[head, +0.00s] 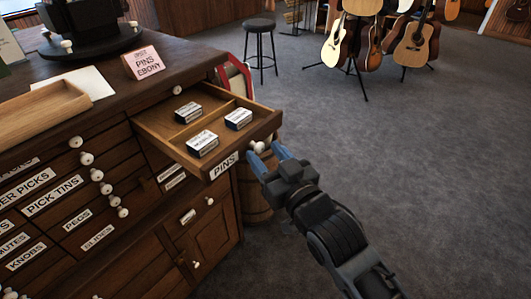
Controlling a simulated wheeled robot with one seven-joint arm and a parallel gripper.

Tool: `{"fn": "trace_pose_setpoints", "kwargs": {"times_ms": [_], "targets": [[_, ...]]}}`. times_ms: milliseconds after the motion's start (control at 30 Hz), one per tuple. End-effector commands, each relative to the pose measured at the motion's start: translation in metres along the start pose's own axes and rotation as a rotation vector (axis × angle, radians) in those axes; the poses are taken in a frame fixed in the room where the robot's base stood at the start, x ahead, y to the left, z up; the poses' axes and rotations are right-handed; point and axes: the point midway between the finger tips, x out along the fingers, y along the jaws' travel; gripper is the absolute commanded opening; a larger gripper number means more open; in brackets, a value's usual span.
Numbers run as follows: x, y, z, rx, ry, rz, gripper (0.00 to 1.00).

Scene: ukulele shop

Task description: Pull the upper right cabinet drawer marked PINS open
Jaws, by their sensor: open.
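The PINS drawer (188,163) at the upper right of the wooden cabinet (120,150) is pulled well out, with its inside showing. Its PINS label (223,166) is on the drawer front. Several small white and dark boxes (202,144) lie in it, on both sides of a divider. My gripper (264,153) is open at the right end of the drawer front, with its blue fingers either side of or close beside the white knob (257,147). I cannot tell whether the fingers touch the knob.
A pink PINS EBONY card (143,63), a wooden tray (47,112) and a white paper (78,84) are on the cabinet top. A barrel (254,190) stands beside the cabinet. A stool (260,45) and guitars (411,45) stand at the back. The carpet at right is clear.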

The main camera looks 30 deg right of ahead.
Motion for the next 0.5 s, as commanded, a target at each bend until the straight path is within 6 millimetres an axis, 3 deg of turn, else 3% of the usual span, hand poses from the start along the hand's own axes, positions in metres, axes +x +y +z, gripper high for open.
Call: {"fn": "trace_pose_setpoints", "kwargs": {"times_ms": [300, 500], "targets": [[-0.049, 0.001, 0.002, 0.000, -0.002, 0.001, 0.51], [-0.065, 0.001, 0.001, 0.000, 0.000, 0.001, 0.51]]}}
